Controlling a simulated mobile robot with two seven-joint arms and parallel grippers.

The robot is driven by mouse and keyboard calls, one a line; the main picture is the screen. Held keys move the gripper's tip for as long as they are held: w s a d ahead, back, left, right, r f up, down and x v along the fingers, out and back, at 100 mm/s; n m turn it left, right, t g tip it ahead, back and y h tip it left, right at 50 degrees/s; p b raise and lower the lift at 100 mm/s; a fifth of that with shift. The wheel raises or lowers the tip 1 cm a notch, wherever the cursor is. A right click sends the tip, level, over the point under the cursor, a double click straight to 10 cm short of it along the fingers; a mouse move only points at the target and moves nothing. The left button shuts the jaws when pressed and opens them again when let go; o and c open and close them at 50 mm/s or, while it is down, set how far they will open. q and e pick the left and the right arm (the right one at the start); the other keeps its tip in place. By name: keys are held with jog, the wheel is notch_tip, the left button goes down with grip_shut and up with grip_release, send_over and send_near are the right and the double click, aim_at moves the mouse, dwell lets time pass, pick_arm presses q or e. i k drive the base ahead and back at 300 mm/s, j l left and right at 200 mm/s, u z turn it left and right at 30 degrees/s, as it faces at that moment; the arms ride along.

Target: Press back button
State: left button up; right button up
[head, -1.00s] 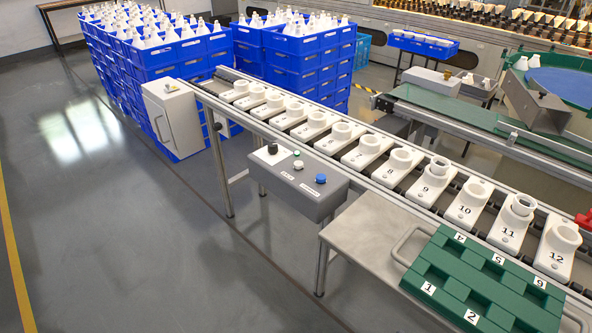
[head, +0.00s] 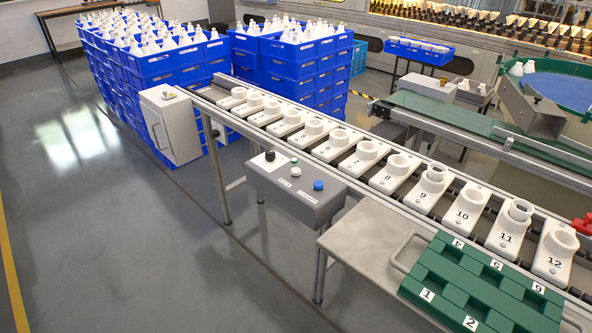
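A grey control box (head: 296,202) is mounted on the near side of the conveyor (head: 330,151). Its sloped top carries a black knob (head: 270,155), a white button (head: 296,172), a blue button (head: 318,185) and a small greenish element (head: 294,160) behind the white button. Small white labels sit by them, but their text is too small to read, so I cannot tell which button is marked back. Nothing touches the buttons. Neither of my grippers shows in the head view.
Numbered white holders (head: 505,238) line the conveyor. A green numbered tray (head: 478,290) rests on a metal side table (head: 370,238) right of the box. Stacked blue crates (head: 160,68) and a grey cabinet (head: 172,125) stand behind. The floor (head: 130,235) at left is clear.

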aim_at(295, 171)
jog(key=i+j+z, duration=0.1)
jog(key=i+j, duration=0.2)
jog(key=i+j+z, duration=0.1)
jog(key=i+j, duration=0.15)
jog(key=j, duration=0.2)
jog(key=i+j, duration=0.25)
jog(key=j, duration=0.15)
jog(key=i+j+z, duration=0.15)
jog(key=j, duration=0.25)
jog(key=i+j+z, duration=0.1)
jog(key=i+j, duration=0.25)
